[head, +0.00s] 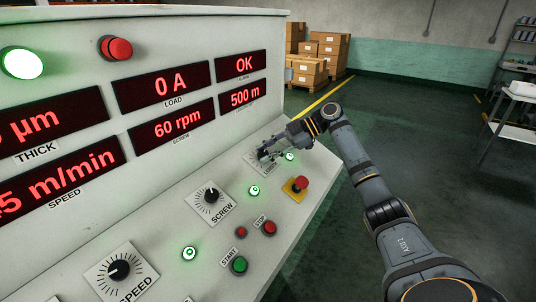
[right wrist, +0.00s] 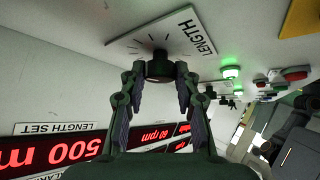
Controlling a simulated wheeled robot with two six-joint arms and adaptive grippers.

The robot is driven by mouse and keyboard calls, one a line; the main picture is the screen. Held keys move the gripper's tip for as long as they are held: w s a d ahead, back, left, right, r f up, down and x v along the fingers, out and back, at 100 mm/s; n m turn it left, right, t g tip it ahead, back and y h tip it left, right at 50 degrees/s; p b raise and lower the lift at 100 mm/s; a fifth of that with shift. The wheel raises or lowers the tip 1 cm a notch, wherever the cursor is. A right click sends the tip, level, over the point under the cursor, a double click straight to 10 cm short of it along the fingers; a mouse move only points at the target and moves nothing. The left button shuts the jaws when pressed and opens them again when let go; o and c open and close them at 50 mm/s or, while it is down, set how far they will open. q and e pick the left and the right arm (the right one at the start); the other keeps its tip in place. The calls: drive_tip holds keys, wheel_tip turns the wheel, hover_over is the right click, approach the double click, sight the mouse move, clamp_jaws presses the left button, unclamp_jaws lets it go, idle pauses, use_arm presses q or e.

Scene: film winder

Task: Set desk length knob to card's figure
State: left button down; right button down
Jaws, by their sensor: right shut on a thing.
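The length knob (right wrist: 160,68) is a dark round knob on a white plate (right wrist: 182,30) marked LENGTH, with tick marks around it. My right gripper (head: 265,153) is at this knob on the sloping desk, and in the right wrist view its two fingers (right wrist: 160,80) are closed on the knob's sides. The knob's pointer is hidden. The length display (head: 245,95) reads 500 m; it also shows upside down in the right wrist view (right wrist: 72,151), labelled LENGTH SET. No card with a figure shows in either view. My left gripper is out of view.
The screw knob (head: 211,196) and speed knob (head: 118,269) are nearer on the desk. A red emergency button (head: 300,183) on yellow, a stop button (head: 269,228) and a green start button (head: 239,265) stand near the desk's right edge. Open floor lies to the right.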

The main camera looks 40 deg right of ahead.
drive_tip(key=shift+w+r+n+g, duration=0.1)
drive_tip(key=shift+n+g, duration=0.9)
drive_tip(key=shift+n, duration=0.4)
drive_tip(key=c, duration=1)
unclamp_jaws()
drive_tip(key=shift+d, duration=0.1)
drive_tip(key=v, duration=0.7)
drive_tip(key=shift+d, duration=0.15)
